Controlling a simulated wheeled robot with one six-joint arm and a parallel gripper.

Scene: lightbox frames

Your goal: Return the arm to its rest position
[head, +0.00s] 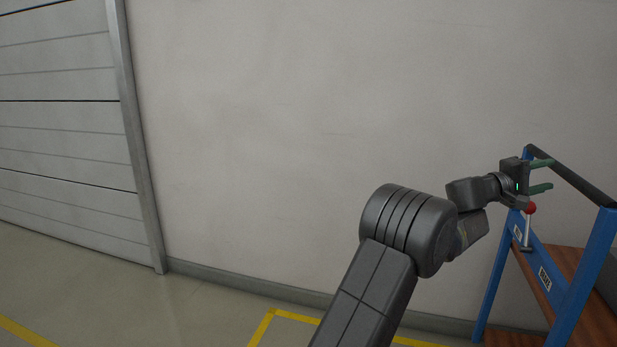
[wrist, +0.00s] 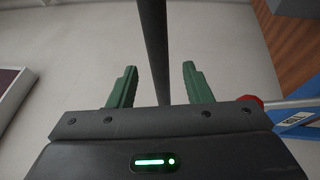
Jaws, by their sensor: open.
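My gripper (head: 543,175) is at the right of the head view, at the end of my outstretched arm. Its two green fingers are apart and nothing is held between them. In the wrist view the open fingers (wrist: 155,85) point up the picture. A dark handle bar (wrist: 153,40) of a blue trolley runs past between the fingers in that picture; I cannot tell how close it is. In the head view the bar (head: 572,178) is right beside the fingers.
The blue trolley (head: 584,285) with brown shelves stands at the right. A red-knobbed lever (head: 530,209) is just below my gripper. A plain wall (head: 300,130) is behind, a slatted shutter door (head: 60,120) at the left. Yellow lines mark the floor; the left floor is clear.

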